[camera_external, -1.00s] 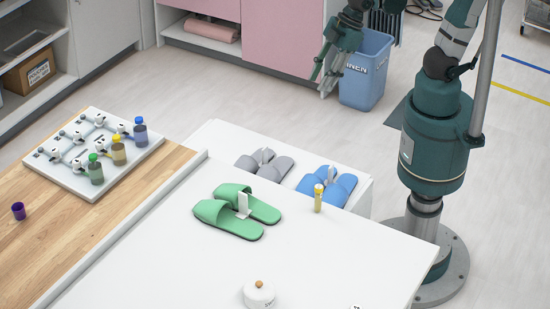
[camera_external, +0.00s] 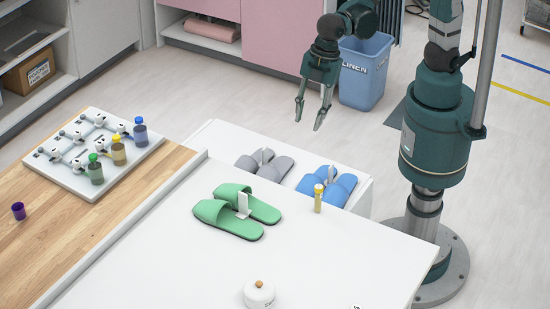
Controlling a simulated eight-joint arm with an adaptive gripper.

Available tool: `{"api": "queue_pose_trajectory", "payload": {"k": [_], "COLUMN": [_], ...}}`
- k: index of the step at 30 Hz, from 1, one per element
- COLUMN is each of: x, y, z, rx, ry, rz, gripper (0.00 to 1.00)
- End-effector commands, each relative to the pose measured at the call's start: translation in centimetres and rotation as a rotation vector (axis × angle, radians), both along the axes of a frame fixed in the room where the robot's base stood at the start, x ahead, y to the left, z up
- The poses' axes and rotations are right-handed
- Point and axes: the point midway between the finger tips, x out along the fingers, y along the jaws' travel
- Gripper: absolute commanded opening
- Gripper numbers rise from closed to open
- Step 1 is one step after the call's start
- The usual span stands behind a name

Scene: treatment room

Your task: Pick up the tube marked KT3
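A small yellow tube (camera_external: 318,199) stands upright on the white tabletop, just right of the green slippers. Its marking is too small to read, so I cannot tell whether it says KT3. My gripper (camera_external: 309,127) hangs in the air behind and above the table, with its fingers pointing down. The fingers are spread apart with nothing between them. The gripper is well clear of the tube.
Green slippers (camera_external: 230,221) lie left of the tube. Grey slippers (camera_external: 271,172) and blue slippers (camera_external: 342,187) lie behind it on a white surface. A white lidded pot (camera_external: 258,297) stands at the front. A board with several bottles (camera_external: 83,187) is at left.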

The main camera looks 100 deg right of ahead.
Motion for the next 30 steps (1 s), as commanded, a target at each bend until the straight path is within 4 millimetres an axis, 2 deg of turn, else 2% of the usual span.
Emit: {"api": "queue_pose_trajectory", "payload": {"k": [15, 24, 30], "x": [1.9, 2.0, 1.7], "y": [8.4, 13.0, 15.4], "z": [-4.9, -8.4, -10.6], "rx": [-0.075, -0.114, -0.134], "ry": [0.089, 0.140, 0.168], "rz": [0.283, 0.444, 0.531], "gripper": [0.32, 0.32, 0.32]}}
